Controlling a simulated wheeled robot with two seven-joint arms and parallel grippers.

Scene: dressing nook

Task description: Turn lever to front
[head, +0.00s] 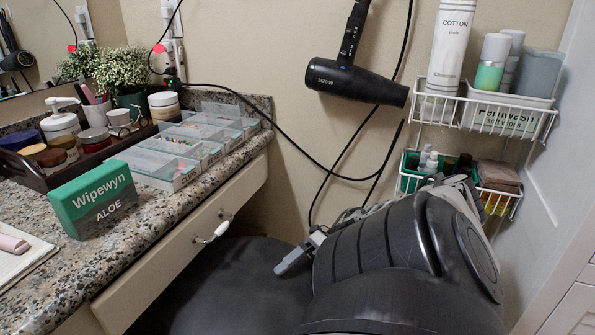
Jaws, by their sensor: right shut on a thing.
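My right gripper (292,260) shows at the lower middle, beyond my dark arm that comes in from the lower right. Only a light grey finger and part of its mount show. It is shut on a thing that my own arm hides. I cannot make out a lever for sure in this view. A drawer handle (222,228) with a white grip is on the front of the drawer (180,262), left of my gripper and apart from it. My left gripper is not in view.
The granite counter (60,275) at left holds a green Wipewyn box (93,200), a clear-lidded organizer (165,160) and several jars. A black hair dryer (355,85) and its cords hang on the wall. A white wire rack (480,112) stands above my right arm.

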